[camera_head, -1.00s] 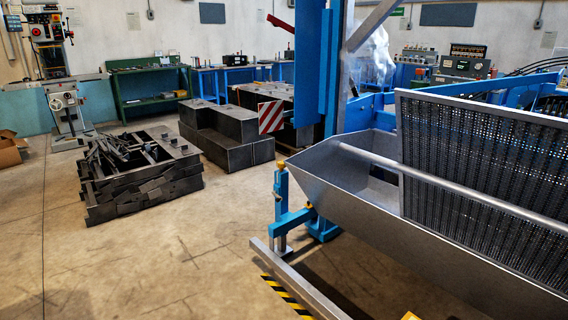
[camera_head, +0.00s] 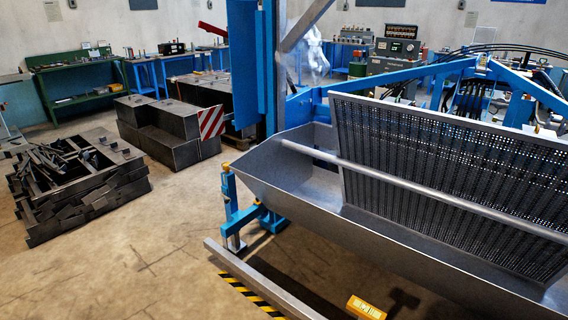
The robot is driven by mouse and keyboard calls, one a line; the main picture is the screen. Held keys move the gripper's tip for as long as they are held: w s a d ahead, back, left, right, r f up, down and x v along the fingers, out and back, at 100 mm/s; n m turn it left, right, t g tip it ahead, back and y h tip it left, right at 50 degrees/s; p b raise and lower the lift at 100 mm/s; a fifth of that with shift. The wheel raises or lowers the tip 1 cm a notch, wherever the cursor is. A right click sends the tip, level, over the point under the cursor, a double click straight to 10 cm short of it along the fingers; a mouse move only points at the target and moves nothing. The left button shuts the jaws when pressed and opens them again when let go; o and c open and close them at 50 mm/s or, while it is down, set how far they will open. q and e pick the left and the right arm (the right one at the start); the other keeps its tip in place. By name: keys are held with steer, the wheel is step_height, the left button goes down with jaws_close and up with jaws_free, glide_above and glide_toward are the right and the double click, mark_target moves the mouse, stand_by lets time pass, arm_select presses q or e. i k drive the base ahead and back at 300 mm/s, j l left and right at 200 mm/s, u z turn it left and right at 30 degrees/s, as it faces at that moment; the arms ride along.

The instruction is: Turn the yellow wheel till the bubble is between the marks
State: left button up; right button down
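A yellow block (camera_head: 365,307) with pale markings on its face is at the bottom edge, below the trough. It is too small to tell whether it holds a bubble or marks. A small yellow cap (camera_head: 226,167) tops a blue post at the trough's near left corner; I cannot tell whether it is a wheel. The grey metal trough (camera_head: 290,200) carries a dark perforated sieve screen (camera_head: 440,170) and a long pale bar across it. Neither of my grippers shows.
A grey rail (camera_head: 260,280) with a yellow-black striped strip (camera_head: 250,297) lies low in front of the trough. A stack of dark metal parts (camera_head: 80,190) and dark blocks (camera_head: 170,140) stand at the left. The concrete floor (camera_head: 130,265) between is open.

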mark_target(225, 166)
steer(key=i+j+z, duration=0.25)
steer(key=z, duration=0.15)
steer(key=i+j+z, duration=0.2)
steer(key=j+z, duration=0.15)
steer(key=i+j+z, duration=0.2)
steer(key=j+z, duration=0.2)
steer(key=i+j+z, duration=0.1)
steer(key=j+z, duration=0.3)
